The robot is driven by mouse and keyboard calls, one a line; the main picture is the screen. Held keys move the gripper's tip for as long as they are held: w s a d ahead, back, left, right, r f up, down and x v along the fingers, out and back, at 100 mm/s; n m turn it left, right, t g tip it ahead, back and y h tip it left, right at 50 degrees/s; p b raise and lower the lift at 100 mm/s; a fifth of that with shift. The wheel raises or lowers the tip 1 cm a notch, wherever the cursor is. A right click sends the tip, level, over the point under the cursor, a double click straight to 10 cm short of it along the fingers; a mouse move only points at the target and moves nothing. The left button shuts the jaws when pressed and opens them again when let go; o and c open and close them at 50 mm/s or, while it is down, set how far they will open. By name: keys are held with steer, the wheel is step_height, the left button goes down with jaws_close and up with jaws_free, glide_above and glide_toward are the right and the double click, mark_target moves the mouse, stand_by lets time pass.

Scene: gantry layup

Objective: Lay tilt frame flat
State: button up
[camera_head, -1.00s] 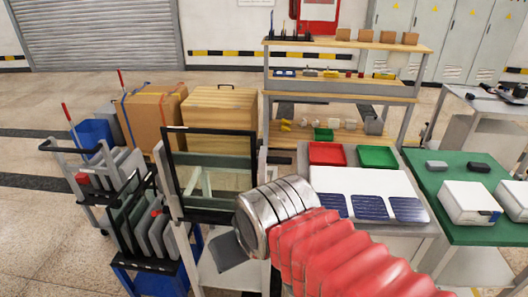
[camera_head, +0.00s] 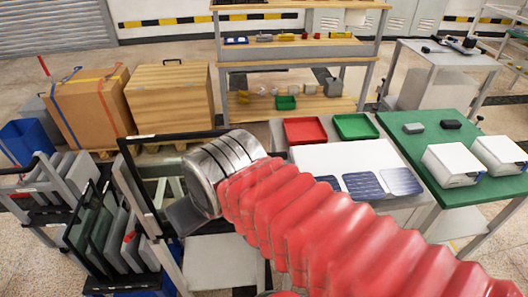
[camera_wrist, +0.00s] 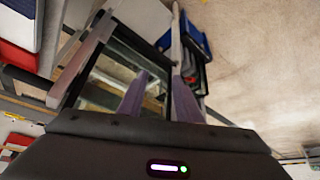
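The tilt frame (camera_head: 139,187), a black-edged frame around a glass pane, stands tilted up on its stand at left centre in the head view. My arm and wrist hide its right part. In the wrist view the frame (camera_wrist: 78,72) shows beyond my fingers, with the pane between its dark bars. My gripper (camera_wrist: 158,78) has its two fingers apart, with a gap between them. The right finger overlaps the frame's side bar in that view; I cannot tell whether it touches. In the head view the fingertips are hidden behind my wrist.
A rack of dark panels (camera_head: 100,235) stands close left of the frame. Behind are a cardboard box (camera_head: 90,105) and a wooden crate (camera_head: 170,100). To the right, a table bears a red tray (camera_head: 305,130), a green tray (camera_head: 355,126) and solar cells (camera_head: 362,186).

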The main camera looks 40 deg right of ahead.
steer(key=shift+o, duration=0.6)
steer(key=shift+d, duration=0.15)
steer(key=s+d+m+t+y, duration=0.2)
steer(key=d+m, duration=0.3)
steer(key=d, duration=0.5)
steer(key=s+d+r+m+t+y, duration=0.1)
steer(key=d+m+y, duration=0.3)
steer(key=d, duration=0.6)
steer(key=s+d+m+t+y, duration=0.3)
steer(key=d+m, duration=0.5)
steer(key=d, duration=0.3)
steer(key=shift+s+r+t, duration=0.15)
steer(key=shift+r+t, duration=0.05)
steer(key=shift+t, duration=0.3)
steer(key=shift+a, duration=0.1)
